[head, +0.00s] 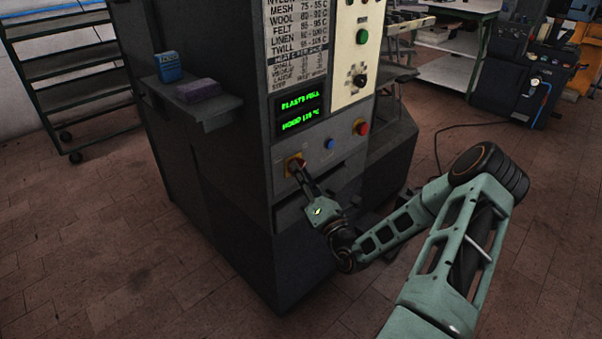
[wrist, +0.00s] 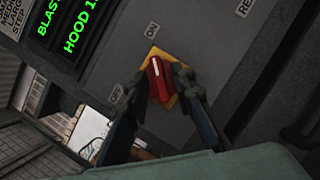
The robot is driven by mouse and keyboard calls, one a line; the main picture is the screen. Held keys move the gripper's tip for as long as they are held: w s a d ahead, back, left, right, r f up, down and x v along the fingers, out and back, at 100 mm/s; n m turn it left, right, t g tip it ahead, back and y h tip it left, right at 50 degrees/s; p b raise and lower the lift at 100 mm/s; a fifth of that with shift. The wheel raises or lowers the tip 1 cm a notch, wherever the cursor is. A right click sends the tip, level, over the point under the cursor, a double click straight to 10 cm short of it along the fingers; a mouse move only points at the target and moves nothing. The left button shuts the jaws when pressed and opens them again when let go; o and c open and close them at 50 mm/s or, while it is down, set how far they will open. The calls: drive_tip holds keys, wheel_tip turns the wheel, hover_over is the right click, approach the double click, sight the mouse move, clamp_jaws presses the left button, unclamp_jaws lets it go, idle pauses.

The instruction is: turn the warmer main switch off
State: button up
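The warmer main switch is a red knob (wrist: 159,82) with a white mark, on a yellow plate. In the wrist view, the white mark points up toward the "ON" label (wrist: 152,30). The "OFF" label (wrist: 115,95) is lower left, beside my left finger. My gripper (wrist: 161,78) has one finger on each side of the knob and looks shut on it; the fingertips partly hide its sides. In the head view, my gripper (head: 299,170) reaches the front panel of the dark machine (head: 240,165), and the switch is mostly hidden behind it.
A green-lit display (head: 300,114) sits above the switch. A blue button (head: 330,144) and a red button (head: 362,128) are to its right. A side shelf (head: 220,118) holds a blue item and a purple block. The floor in front is clear.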

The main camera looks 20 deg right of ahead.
clamp_jaws()
drive_tip(key=shift+n, duration=0.6)
drive_tip(key=n+y, duration=0.2)
drive_tip(key=n, duration=0.1)
drive_tip(key=n+y, duration=0.2)
drive_tip(key=n, duration=0.2)
drive_tip(key=n+y, duration=0.1)
drive_tip(key=n, duration=0.3)
drive_tip(key=shift+d+f+y, duration=0.2)
drive_tip(key=shift+y, duration=0.2)
drive_tip(key=shift+n, duration=0.3)
drive_tip(key=shift+o, duration=1.2)
unclamp_jaws()
drive_tip(key=shift+w, duration=0.1)
